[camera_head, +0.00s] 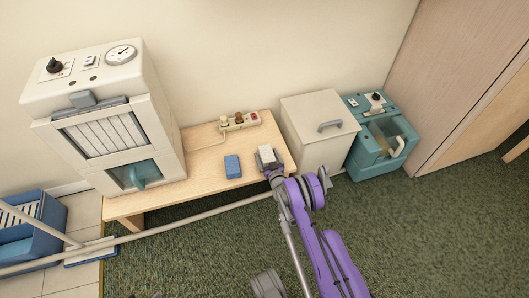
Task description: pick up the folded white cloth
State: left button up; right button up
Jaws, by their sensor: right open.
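The folded white cloth (266,151) is a small pale block shape near the right end of the low wooden table. My right gripper (268,160) is open at the cloth, reaching in from the front on my purple arm. Its grey fingers partly cover the cloth's near and left sides. I cannot tell whether they touch it. My left gripper is not in view.
A small blue block (232,166) lies left of the cloth on the table (205,160). Behind it is a power strip (240,121). A tall white machine (105,120) stands left, a white bin (318,130) and teal machine (382,135) right. A pale rail (180,224) crosses in front.

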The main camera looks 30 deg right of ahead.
jog(key=shift+s+r, duration=0.1)
jog(key=shift+c, duration=1.1)
jog(key=c, duration=0.9)
